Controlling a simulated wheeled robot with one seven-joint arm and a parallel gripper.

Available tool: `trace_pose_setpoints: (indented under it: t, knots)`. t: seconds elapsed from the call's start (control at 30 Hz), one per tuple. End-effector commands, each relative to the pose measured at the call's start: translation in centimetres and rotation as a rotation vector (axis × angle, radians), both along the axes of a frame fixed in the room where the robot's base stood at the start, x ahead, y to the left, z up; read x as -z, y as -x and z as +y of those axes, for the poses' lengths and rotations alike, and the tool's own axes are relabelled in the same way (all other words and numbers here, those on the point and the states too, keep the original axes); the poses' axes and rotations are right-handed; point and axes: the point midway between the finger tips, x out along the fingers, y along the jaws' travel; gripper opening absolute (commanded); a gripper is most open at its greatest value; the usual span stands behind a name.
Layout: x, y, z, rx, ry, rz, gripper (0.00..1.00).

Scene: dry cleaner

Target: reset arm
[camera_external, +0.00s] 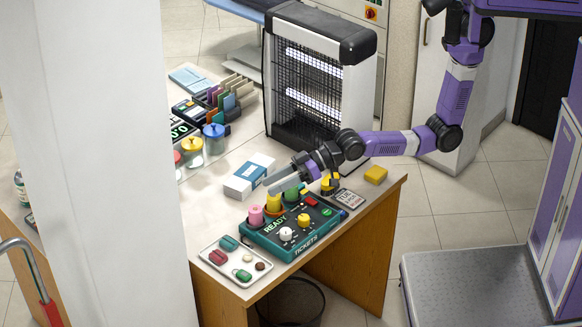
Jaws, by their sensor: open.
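My purple and grey arm reaches in from the right over the wooden table (222,150). My gripper (291,178) is open, with its fingers pointing left and down above the back of the green ticket device (268,240). The device is marked "READY" and "TICKETS" and carries pink, yellow, green and white knobs. A gap between the fingers and the knobs is hard to judge from this view. I see nothing held between the fingers.
A white-blue box (246,180) lies left of my gripper. A tall lit bug zapper (312,80) stands close behind my arm. A tray (222,268) with small items sits at the front.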

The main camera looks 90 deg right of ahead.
Motion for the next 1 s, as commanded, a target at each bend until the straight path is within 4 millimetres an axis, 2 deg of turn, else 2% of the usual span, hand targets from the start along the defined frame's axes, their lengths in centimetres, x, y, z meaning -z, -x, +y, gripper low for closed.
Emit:
trace_pose_setpoints:
  t: [0.03, 0.17, 0.5, 0.77, 1.0]
  knots:
    - [0.5, 1.9, -1.6, 0.005, 0.013, -0.034, 0.53]
    - [0.1, 6.3, -4.9, 0.017, 0.044, -0.131, 0.53]
    - [-2.8, 18.9, -12.2, 0.073, 0.131, -0.310, 0.53]
    - [-6.1, 28.2, -16.2, 0.131, 0.188, -0.358, 0.53]
    - [-8.2, 35.7, -18.8, 0.189, 0.218, -0.294, 0.53]
